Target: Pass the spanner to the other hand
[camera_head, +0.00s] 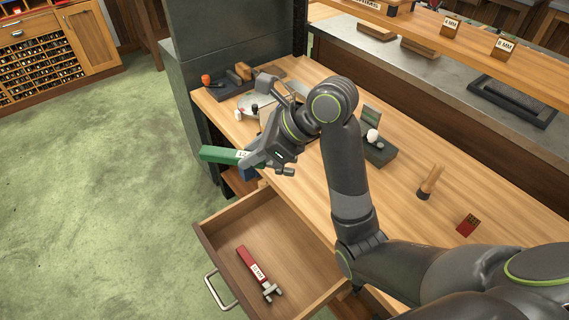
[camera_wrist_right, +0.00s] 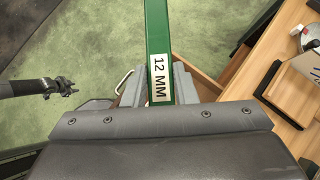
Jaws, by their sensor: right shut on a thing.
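The green spanner (camera_head: 216,154) has a white label that reads 12 MM in the right wrist view (camera_wrist_right: 157,35). My right gripper (camera_head: 258,160) is shut on it beside the label. The green handle sticks out to the left in the head view, above the floor and past the bench's end. The gripper partly hides the spanner's other end. My left gripper (camera_wrist_right: 70,86) shows small at the left of the right wrist view, apart from the spanner. Its finger opening is too small to judge. It does not show in the head view.
An open drawer (camera_head: 210,236) below holds a red-handled tool (camera_head: 250,263). The wooden bench (camera_head: 400,210) carries a dark block (camera_head: 378,152), a wooden-handled tool (camera_head: 431,182) and a small red item (camera_head: 467,224). Green floor lies open at left.

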